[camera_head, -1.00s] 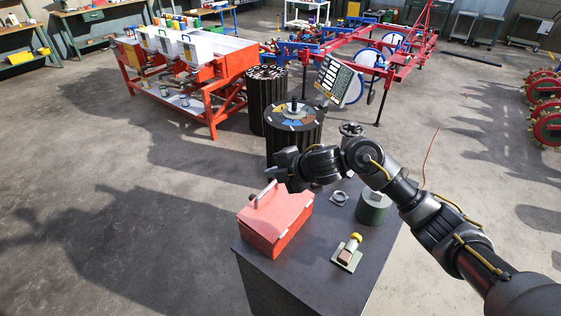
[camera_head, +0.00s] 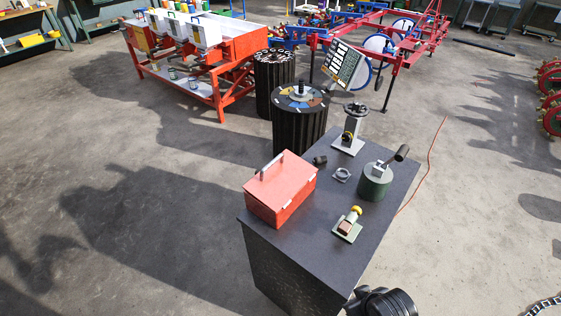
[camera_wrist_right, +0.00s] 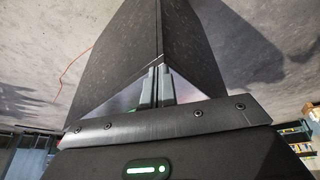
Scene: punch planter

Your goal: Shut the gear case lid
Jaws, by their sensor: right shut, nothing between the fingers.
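The gear case is a red box (camera_head: 279,198) on the near left part of the dark workbench (camera_head: 300,240). Its red lid (camera_head: 283,176) lies flat on top, with no gap that I can see. A grey handle (camera_head: 271,163) stands up from the lid, and small pale latches show on the front side. My right gripper shows in the right wrist view (camera_wrist_right: 160,72), with its two grey fingers together and empty. It is apart from the case, with dark bench sides beyond it. My left gripper is out of view.
A dark green cylinder with a lever (camera_head: 374,181), a small yellow-topped fixture (camera_head: 348,224), a grey square part (camera_head: 341,175), a small black block (camera_head: 320,161) and a handwheel stand (camera_head: 351,129) share the bench. Black ribbed drums (camera_head: 300,125) stand behind it.

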